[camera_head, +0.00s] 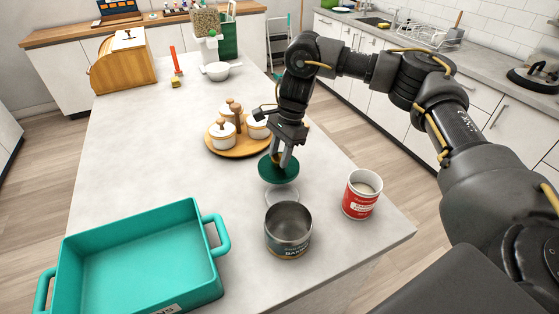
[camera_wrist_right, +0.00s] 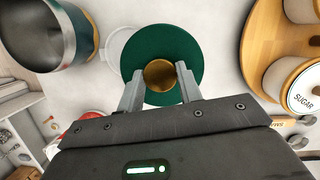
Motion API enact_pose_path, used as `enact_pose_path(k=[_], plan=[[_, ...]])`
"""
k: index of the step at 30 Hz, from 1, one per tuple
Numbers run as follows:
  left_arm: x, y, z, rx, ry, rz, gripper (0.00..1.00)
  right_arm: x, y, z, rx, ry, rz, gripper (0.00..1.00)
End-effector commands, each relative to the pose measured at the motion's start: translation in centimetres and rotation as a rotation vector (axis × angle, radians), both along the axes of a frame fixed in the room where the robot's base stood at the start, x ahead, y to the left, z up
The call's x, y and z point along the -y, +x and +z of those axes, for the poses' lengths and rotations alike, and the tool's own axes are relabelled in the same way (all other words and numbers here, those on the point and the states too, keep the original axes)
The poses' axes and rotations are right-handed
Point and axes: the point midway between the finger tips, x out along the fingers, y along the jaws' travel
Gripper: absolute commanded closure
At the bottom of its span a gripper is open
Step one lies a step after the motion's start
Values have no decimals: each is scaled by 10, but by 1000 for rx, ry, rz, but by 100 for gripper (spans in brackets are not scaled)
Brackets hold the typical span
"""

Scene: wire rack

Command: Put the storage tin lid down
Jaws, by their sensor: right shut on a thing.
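The storage tin lid (camera_head: 270,174) is a dark green disc with a brass-coloured knob. My right gripper (camera_head: 282,159) points down and is shut on the knob. The lid looks level, behind the tin; I cannot tell how far it is above the counter. In the right wrist view the lid (camera_wrist_right: 186,38) lies below the fingers (camera_wrist_right: 160,80), which grip the knob (camera_wrist_right: 160,74) from both sides. The storage tin (camera_head: 289,240) stands upright and open on the counter, and it shows at upper left in the wrist view (camera_wrist_right: 84,32). My left gripper is out of view.
A pale ring or disc (camera_head: 290,190) lies between lid and tin. A red and white can (camera_head: 361,198) stands right of the tin. A round wooden tray (camera_head: 240,152) with white jars is behind left. A teal baking dish (camera_head: 140,270) is at front left. The counter's middle left is clear.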

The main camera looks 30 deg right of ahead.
Motion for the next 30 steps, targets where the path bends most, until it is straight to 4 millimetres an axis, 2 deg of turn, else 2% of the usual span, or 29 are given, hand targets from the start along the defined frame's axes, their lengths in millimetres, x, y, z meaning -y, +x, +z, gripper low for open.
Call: enact_pose_path(k=[4, 13, 27, 28, 30], plan=[[0, -3, 1, -5, 0, 0, 0, 2, 2, -4, -2, 1, -3, 100], [0, -4, 11, -6, 0, 0, 0, 3, 4, -36, -2, 0, -1, 100], [0, -3, 4, -6, 0, 1, 0, 3, 4, -44, -1, 0, -2, 100], [0, -3, 6, -5, 0, 1, 0, 3, 4, -42, -1, 0, -2, 61], [0, -3, 6, -5, 0, 1, 0, 3, 4, -42, -1, 0, -2, 52]])
